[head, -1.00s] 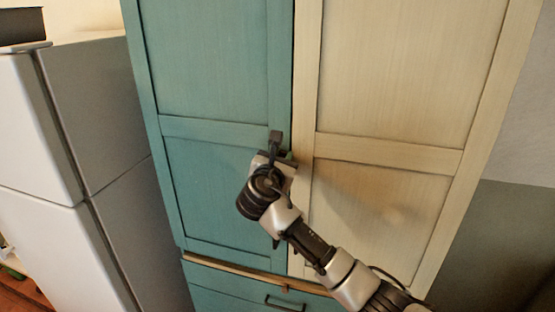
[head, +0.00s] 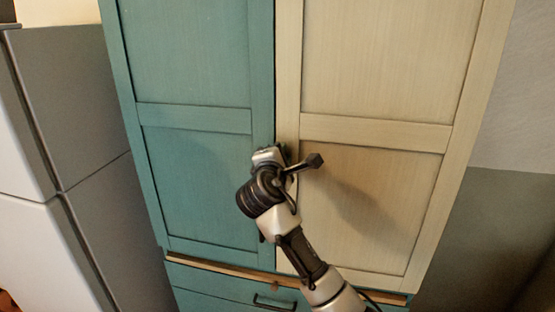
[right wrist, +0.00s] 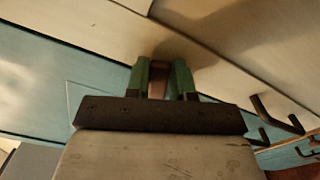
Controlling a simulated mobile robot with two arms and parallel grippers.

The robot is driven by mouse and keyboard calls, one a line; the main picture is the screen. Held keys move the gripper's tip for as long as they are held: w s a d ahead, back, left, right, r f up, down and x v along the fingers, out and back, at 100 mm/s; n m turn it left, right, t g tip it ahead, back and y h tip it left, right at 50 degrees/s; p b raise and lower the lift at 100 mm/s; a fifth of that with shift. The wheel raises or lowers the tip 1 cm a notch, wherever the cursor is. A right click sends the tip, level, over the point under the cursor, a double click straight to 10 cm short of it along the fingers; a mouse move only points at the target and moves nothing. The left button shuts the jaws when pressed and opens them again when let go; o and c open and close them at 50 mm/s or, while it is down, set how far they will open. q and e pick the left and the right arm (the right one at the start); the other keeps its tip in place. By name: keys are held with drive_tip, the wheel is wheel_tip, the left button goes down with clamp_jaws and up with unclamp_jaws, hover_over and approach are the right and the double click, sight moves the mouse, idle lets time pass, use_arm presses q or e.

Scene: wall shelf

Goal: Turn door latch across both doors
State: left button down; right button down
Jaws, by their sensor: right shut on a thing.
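The cabinet has a teal left door (head: 195,180) and a cream right door (head: 380,80), both shut, meeting at a vertical seam. My right gripper (head: 284,152) is at that seam, at about mid-height in the head view, and hides the latch there. In the right wrist view its two green fingertips are shut on a small brown latch (right wrist: 157,80), close against the doors. How far the latch spans each door cannot be told. My left gripper is not in view.
A white and grey fridge (head: 70,130) stands left of the cabinet. Below the doors are a wooden rail (head: 215,268) and a teal drawer with a dark handle (head: 272,302). A grey wall (head: 510,230) is at the right.

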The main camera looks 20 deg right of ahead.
drive_tip(key=shift+s+d+f+m+b, duration=0.1)
drive_tip(key=shift+f+m+b, duration=0.35)
drive_tip(key=shift+m, duration=0.3)
drive_tip(key=shift+f+m+b, duration=0.3)
drive_tip(key=shift+m+b, duration=0.25)
drive_tip(key=shift+m, duration=0.2)
drive_tip(key=c, duration=1)
unclamp_jaws()
drive_tip(key=shift+o, duration=0.2)
drive_tip(key=b+v, duration=0.3)
drive_tip(key=v, duration=0.7)
drive_tip(key=shift+s+a+b, duration=0.25)
drive_tip(key=shift+s+b, duration=0.05)
